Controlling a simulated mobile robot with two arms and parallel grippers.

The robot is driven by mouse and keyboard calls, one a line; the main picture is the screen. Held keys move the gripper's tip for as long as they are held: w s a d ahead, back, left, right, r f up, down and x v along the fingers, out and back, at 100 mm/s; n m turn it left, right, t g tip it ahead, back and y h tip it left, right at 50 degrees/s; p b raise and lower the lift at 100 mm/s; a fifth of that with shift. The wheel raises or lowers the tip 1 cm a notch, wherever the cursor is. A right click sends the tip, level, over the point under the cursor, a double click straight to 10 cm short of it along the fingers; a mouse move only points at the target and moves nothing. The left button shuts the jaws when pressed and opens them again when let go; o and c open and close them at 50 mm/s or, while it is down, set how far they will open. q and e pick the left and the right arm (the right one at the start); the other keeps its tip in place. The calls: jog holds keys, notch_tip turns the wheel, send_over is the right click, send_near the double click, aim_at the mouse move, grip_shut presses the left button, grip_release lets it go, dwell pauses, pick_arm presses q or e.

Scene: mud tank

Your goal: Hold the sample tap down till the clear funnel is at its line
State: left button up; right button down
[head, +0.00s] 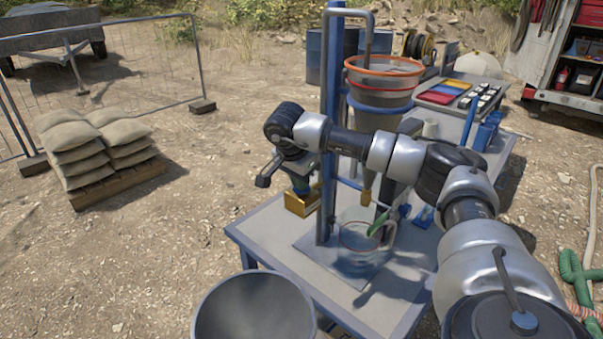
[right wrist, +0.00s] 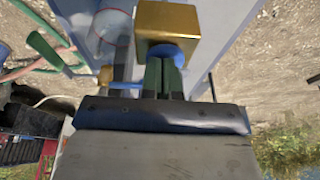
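My right gripper (head: 299,181) points down over a brass block (head: 302,203). In the right wrist view its fingers (right wrist: 164,66) are close together at the blue knob of the brass block (right wrist: 168,20), and seem shut on it. Whether the block touches the table is not clear. The clear funnel (head: 358,244) stands on the table with a red line around it; its liquid level is too unclear to read. The green tap lever (head: 377,224) is near the funnel, right of my gripper. The tap's brass outlet (head: 367,190) hangs above the funnel. My left gripper is not in view.
A blue post (head: 328,100) stands between my gripper and the funnel. An orange-rimmed tank (head: 383,84) is above. The blue-edged table (head: 262,233) is bare at its left corner. A grey bowl-like thing (head: 252,310) is in front. Sandbags (head: 96,150) lie left.

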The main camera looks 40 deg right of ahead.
jog(key=shift+s+f, duration=0.15)
jog(key=shift+f, duration=0.4)
dwell(0.4)
jog(key=r+p, duration=0.2)
jog(key=r, duration=0.1)
jog(key=r+p, duration=0.1)
jog(key=p, duration=0.1)
jog(key=shift+w+r, duration=0.25)
jog(key=shift+w, duration=0.1)
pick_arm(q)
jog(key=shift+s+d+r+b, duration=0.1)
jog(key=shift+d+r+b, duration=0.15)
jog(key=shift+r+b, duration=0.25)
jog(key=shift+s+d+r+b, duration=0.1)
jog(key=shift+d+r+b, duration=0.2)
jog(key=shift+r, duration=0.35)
pick_arm(e)
jog(key=v, duration=1)
jog(key=shift+r, duration=0.35)
